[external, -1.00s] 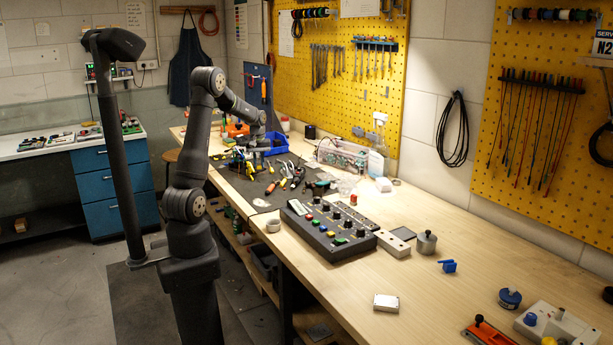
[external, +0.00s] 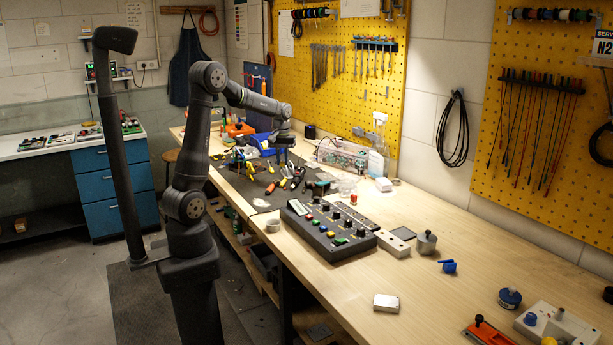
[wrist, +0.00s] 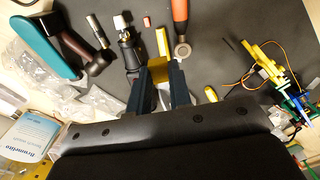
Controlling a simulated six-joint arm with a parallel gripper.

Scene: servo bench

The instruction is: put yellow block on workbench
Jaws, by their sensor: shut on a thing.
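My gripper (external: 281,155) is over the far part of the wooden workbench (external: 445,310), above the dark mat. In the wrist view my gripper (wrist: 167,70) points down at the mat, its two dark fingers close together. A narrow yellow block (wrist: 161,42) shows at the fingertips, and the fingers are shut on it. Part of it is hidden by the fingers. Its clearance above the mat is hard to judge. I cannot make the block out in the external view.
The dark mat (wrist: 225,25) holds an orange-handled tool (wrist: 180,12), a small red piece (wrist: 147,21), a teal-handled tool (wrist: 45,48) and yellow clips with wires (wrist: 262,62). A black control box (external: 330,232) stands nearer. The front bench surface has free room.

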